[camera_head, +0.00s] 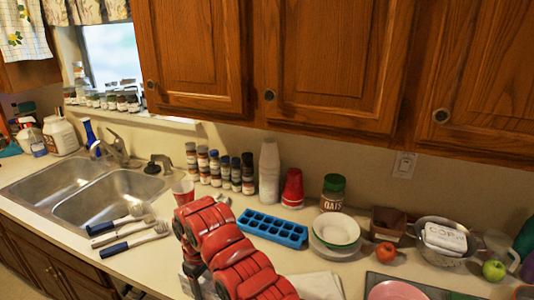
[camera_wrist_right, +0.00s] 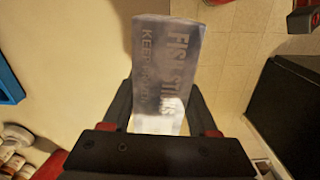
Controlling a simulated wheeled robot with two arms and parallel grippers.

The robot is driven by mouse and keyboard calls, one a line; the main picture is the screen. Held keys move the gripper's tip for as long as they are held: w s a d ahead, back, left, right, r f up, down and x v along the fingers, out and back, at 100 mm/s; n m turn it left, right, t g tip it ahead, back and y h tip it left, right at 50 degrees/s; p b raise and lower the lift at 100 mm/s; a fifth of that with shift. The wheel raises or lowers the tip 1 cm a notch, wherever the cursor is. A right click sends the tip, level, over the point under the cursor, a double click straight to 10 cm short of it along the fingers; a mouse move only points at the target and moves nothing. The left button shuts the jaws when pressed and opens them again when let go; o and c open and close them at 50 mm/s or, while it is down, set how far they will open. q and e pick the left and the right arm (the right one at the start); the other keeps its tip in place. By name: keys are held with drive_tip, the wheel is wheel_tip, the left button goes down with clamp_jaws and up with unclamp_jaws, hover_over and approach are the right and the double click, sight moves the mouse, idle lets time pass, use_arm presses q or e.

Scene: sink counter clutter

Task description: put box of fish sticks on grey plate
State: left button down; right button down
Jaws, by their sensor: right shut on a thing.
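The box of fish sticks (camera_wrist_right: 168,62) is pale grey with "FISH STICKS" lettering and stands out between the fingers in the right wrist view. My right gripper (camera_wrist_right: 162,108) is shut on it, with one dark finger on each side. In the head view a red arm of mine fills the bottom middle; the gripper and box cannot be made out there. A pale grey-white plate (camera_head: 318,250) lies on the counter under a white bowl with a green rim (camera_head: 336,229); I cannot tell whether it is the grey plate. My left gripper is not in view.
Cabinets (camera_head: 335,60) hang above.

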drive_tip(key=w+d+r+m, duration=0.2)
drive_tip(key=w+d, duration=0.3)
drive_tip(key=d, duration=0.4)
drive_tip(key=w+d+r+m+b, duration=0.1)
drive_tip(key=w+d+r+m, duration=0.2)
drive_tip(key=d, duration=0.7)
drive_tip(key=shift+w+m, duration=0.9)
drive_tip(key=shift+w, duration=0.5)
drive_tip(key=shift+d, duration=0.15)
